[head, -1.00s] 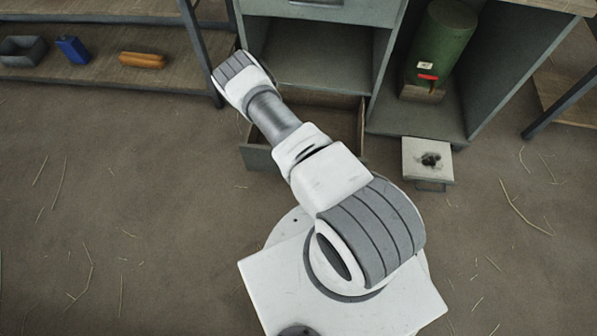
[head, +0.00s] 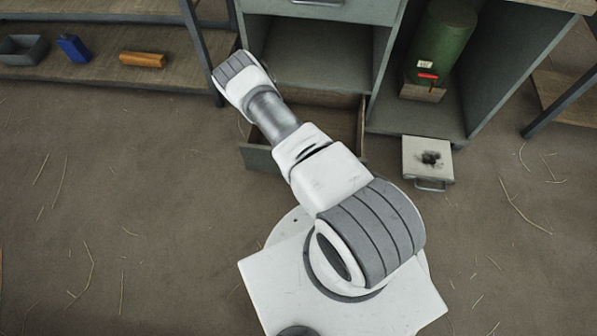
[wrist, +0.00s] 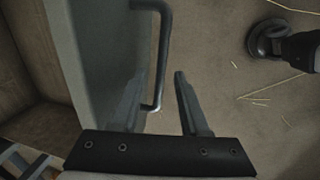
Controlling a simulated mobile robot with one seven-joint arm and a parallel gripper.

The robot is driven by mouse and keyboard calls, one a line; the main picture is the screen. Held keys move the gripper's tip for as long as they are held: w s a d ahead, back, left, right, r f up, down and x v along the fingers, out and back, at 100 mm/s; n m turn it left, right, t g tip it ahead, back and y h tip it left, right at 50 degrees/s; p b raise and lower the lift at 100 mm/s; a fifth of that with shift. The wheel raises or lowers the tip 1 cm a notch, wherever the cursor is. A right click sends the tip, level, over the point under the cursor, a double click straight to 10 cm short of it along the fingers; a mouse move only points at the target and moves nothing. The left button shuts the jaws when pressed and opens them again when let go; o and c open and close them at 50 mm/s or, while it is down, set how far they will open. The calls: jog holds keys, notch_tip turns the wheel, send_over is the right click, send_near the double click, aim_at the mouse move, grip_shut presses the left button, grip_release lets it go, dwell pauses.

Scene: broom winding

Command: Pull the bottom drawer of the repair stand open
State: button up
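The bottom drawer (head: 258,156) of the repair stand (head: 320,58) is pulled out, and its open inside shows behind my arm. In the wrist view the drawer's grey front (wrist: 88,55) stands at the left, with its dark bar handle (wrist: 162,60) sticking out from it. My gripper (wrist: 158,78) is open, with one finger on each side of the handle. The left finger is in the gap between handle and drawer front. A gap shows between the handle and the right finger. My arm hides the gripper and handle in the head view.
A green cylinder (head: 441,45) stands in the right bay. A small pale box with a handle (head: 427,160) sits on the floor in front of it. A low shelf (head: 100,78) at the left holds a grey bin, a blue item and an orange-brown item. The floor at left is clear apart from straw.

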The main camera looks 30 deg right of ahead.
notch_tip(320, 180, up, 17)
jog(key=s+a+p, duration=0.1)
jog(key=s+p, duration=0.1)
jog(key=p, duration=0.4)
jog(key=shift+s+a+p, duration=0.3)
jog(key=shift+s+a, duration=0.05)
jog(key=shift+a, duration=0.05)
jog(key=shift+r, duration=0.1)
